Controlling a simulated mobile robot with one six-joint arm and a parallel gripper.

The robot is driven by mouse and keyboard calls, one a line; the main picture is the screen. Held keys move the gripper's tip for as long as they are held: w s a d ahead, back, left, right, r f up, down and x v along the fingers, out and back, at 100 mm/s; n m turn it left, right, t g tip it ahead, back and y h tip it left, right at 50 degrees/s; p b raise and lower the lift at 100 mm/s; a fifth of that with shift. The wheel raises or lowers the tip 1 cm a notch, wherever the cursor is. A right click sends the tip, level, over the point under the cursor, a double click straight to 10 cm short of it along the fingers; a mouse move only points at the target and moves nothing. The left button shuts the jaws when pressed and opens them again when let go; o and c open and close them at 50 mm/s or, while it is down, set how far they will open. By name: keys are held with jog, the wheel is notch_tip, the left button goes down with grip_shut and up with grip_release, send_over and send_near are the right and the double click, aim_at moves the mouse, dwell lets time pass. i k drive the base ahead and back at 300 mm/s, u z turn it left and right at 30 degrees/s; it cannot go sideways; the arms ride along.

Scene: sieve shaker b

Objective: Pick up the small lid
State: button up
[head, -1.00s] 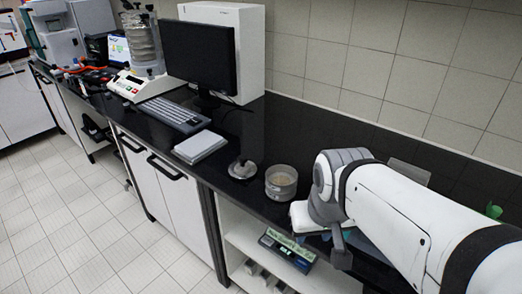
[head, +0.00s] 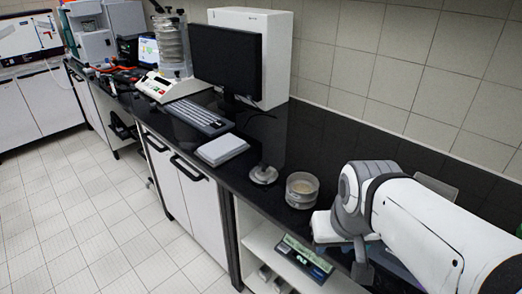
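A small round grey metal lid (head: 263,175) with a raised knob appears to lie on the black countertop (head: 300,155), near its front edge. It is left of a round clear-walled dish or sieve (head: 301,190) and apart from it. My white and grey arm is at the right, beyond that dish. A grey part of it hangs down in front of the counter edge. My gripper's fingers cannot be made out, so its opening is unclear. Nothing of mine touches the lid.
A white pad-like box (head: 222,149), a keyboard (head: 198,116) and a monitor (head: 226,60) stand left of the lid. A sieve stack (head: 174,45) stands farther back. An open shelf (head: 262,243) is below the counter. The tiled floor in front is clear.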

aim_at(263, 174)
jog(key=u, duration=2.5)
jog(key=i, duration=1.95)
jog(key=z, duration=3.35)
jog(key=i, duration=0.55)
jog(key=z, duration=0.05)
